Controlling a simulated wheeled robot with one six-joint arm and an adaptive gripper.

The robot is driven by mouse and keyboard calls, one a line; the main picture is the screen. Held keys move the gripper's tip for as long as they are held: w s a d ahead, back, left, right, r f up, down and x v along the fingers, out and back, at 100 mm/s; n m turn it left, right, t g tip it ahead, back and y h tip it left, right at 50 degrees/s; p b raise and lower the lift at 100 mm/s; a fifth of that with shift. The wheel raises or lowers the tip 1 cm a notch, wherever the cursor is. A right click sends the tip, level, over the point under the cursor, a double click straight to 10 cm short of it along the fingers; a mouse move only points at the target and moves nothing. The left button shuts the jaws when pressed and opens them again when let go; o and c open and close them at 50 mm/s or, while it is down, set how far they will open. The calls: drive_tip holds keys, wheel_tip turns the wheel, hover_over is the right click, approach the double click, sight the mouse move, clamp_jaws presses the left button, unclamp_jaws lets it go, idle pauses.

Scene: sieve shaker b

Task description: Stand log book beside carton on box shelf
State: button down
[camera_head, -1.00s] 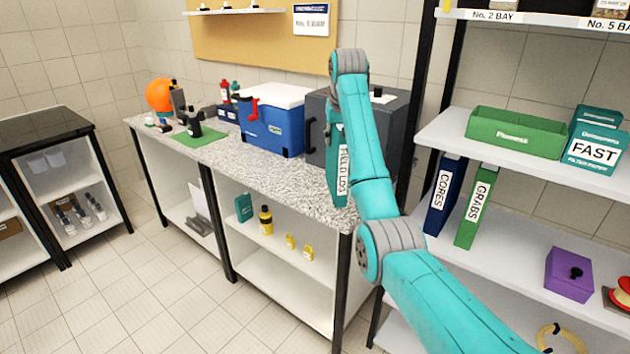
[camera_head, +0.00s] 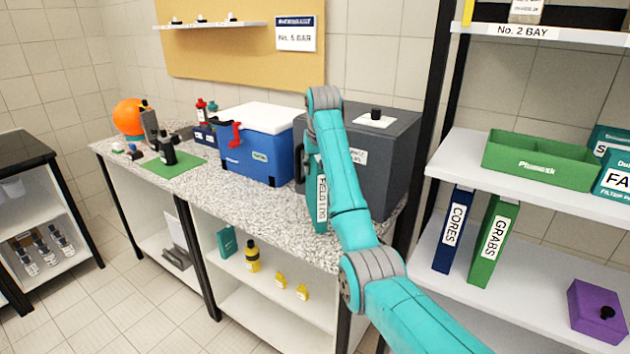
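The log book, a teal binder labelled FIELD LOG (camera_head: 322,199), stands upright at the front right of the speckled counter, in front of the grey box. My arm covers part of it. My gripper is hidden behind my own arm, so I cannot see its fingers or whether they touch the book. A teal filter paper carton marked FA (camera_head: 617,181) stands on the upper right shelf (camera_head: 465,147), cut by the picture edge. Another teal carton (camera_head: 606,142) shows behind it.
A green open box (camera_head: 538,160) fills much of the upper shelf; bare shelf shows to its left. Below stand the CORES binder (camera_head: 454,230), the GRABS binder (camera_head: 494,240) and a purple box (camera_head: 597,310). A dark post (camera_head: 432,110) separates counter and shelves. A blue cooler (camera_head: 256,155) stands on the counter.

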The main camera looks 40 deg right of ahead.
drive_tip(key=shift+f, duration=1.85)
drive_tip(key=c, duration=0.8)
unclamp_jaws()
drive_tip(key=shift+f, duration=0.15)
drive_tip(key=shift+o, duration=0.2)
